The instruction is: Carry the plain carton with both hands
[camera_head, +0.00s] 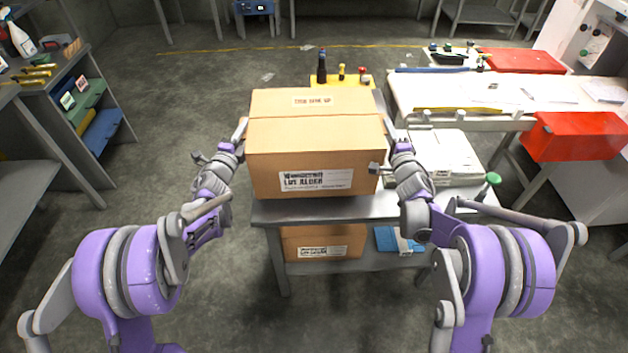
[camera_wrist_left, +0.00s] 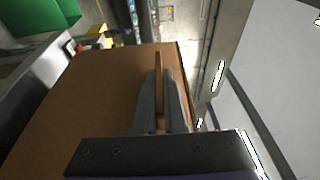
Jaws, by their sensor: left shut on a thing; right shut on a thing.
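The plain carton (camera_head: 315,150) is a large brown box with a white printed label on its front and a smaller label on top. It is upright over the grey table (camera_head: 385,206); I cannot tell whether its bottom touches the tabletop. My left gripper (camera_head: 241,130) is at its left side, and my right gripper (camera_head: 387,128) is at its right side. In the left wrist view, the left gripper's fingers (camera_wrist_left: 160,95) are closed on a thin brown edge of the carton (camera_wrist_left: 100,95). The right fingertips are partly hidden, but that gripper is shut on the carton too.
A second carton (camera_head: 322,243) and a blue item (camera_head: 390,240) sit on the lower shelf. White boxes (camera_head: 443,152) stand right of the carton. Bottles stand on a yellow surface behind it. A workbench with red bins (camera_head: 575,137) is at right, shelving at left. Floor at left is clear.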

